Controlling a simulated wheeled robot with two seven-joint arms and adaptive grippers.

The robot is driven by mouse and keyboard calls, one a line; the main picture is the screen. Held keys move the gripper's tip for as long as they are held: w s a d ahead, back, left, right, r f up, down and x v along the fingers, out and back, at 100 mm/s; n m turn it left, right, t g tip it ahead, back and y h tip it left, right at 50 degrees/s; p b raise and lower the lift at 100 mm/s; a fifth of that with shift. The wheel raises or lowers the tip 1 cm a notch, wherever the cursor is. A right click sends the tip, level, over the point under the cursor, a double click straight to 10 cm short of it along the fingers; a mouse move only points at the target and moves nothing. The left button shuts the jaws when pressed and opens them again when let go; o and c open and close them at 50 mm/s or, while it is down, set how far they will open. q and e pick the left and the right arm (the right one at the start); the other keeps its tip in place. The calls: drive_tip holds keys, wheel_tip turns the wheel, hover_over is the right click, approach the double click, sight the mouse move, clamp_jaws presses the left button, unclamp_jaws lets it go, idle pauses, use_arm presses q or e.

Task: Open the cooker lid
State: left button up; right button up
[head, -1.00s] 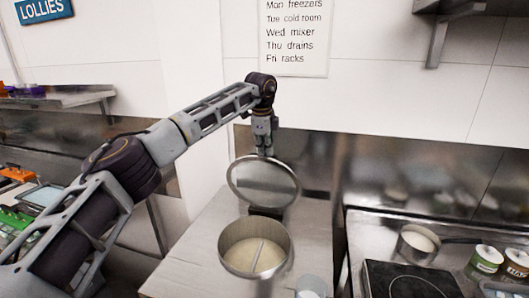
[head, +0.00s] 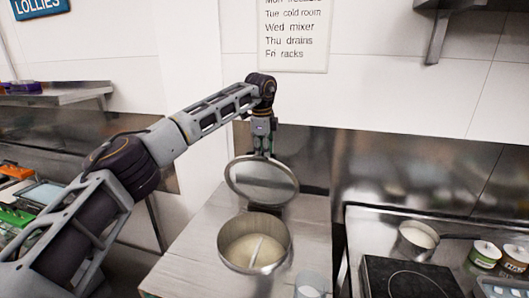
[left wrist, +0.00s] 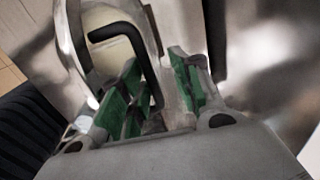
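The cooker (head: 229,258) is a round metal pot on a steel counter, with pale cream contents and a light stirrer-like bar inside. Its round lid (head: 262,182) stands raised and tilted back at the pot's rear, so the pot's mouth is uncovered. My left gripper (head: 263,150) points down at the lid's top edge, partly hidden behind it. In the left wrist view, the green-padded fingers (left wrist: 158,88) are apart, with a gap between them. The black bent lid handle (left wrist: 125,32) runs down beside and partly behind one finger; contact is unclear. My right gripper is out of view.
A glass-like cup (head: 310,284) stands at the front right of the pot. To the right are a black hob (head: 405,280), a small saucepan (head: 416,240) and tubs (head: 485,254). The counter left of the pot (head: 190,250) is clear.

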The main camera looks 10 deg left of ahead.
use_arm(q)
wheel_tip(320, 180, up, 11)
drive_tip(key=s, duration=0.2)
drive_tip(key=shift+s+r, duration=0.2)
drive_tip(key=shift+s, duration=0.15)
idle(0.5)
